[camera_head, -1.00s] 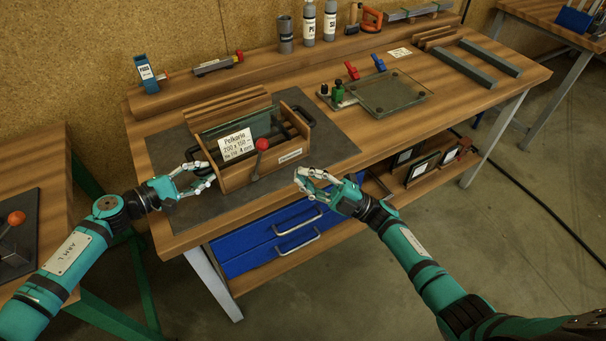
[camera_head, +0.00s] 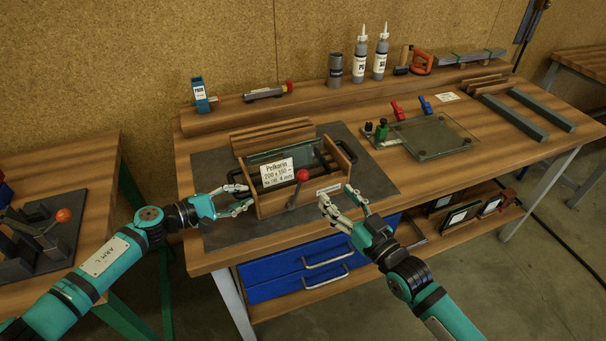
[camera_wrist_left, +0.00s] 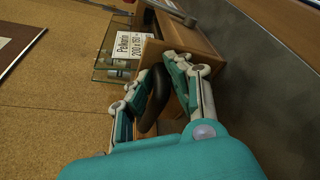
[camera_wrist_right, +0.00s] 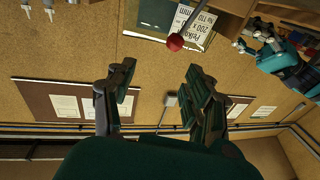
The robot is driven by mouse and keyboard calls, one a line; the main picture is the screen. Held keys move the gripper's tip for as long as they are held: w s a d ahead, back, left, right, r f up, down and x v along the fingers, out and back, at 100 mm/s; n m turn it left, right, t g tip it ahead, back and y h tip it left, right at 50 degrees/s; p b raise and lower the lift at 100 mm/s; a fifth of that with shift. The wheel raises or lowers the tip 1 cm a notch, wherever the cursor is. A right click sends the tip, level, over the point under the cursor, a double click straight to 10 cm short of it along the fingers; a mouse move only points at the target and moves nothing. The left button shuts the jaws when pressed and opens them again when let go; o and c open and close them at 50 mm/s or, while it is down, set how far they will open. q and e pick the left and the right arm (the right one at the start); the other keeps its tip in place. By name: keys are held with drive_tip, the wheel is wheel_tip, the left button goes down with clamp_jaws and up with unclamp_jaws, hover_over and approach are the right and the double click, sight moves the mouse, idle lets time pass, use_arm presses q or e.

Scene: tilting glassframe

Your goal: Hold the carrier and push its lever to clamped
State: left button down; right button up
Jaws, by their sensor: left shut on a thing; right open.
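The carrier (camera_head: 270,205) is an open wooden box on a dark mat, holding a glass pane with a white label card (camera_head: 278,172). Its lever, with a red ball knob (camera_head: 303,175), stands at the front, tilted slightly right. My left gripper (camera_head: 246,200) is shut on the carrier's dark left handle; the left wrist view shows the handle (camera_wrist_left: 155,102) between the fingers. My right gripper (camera_head: 343,201) is open and empty, in front and to the right of the lever, apart from it. The right wrist view shows the knob (camera_wrist_right: 175,42) beyond the open fingers.
The dark mat (camera_head: 222,232) lies on the wooden workbench (camera_head: 213,258). Behind the carrier are wooden slats (camera_head: 270,135). To the right is a glass plate fixture (camera_head: 432,138) with small clamps. Bottles (camera_head: 381,55) stand on the back ledge. Blue drawers (camera_head: 300,277) are below.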

sight(305, 179)
drive_tip(key=shift+g, duration=0.5)
drive_tip(key=x, duration=0.4)
drive_tip(key=a+x, duration=0.1)
drive_tip(key=x, duration=0.2)
drive_tip(key=s+x, duration=0.1)
drive_tip(key=x, duration=0.3)
drive_tip(key=shift+w+a+f, duration=0.2)
drive_tip(key=shift+a+f, duration=0.15)
drive_tip(key=shift+a, duration=0.15)
clamp_jaws()
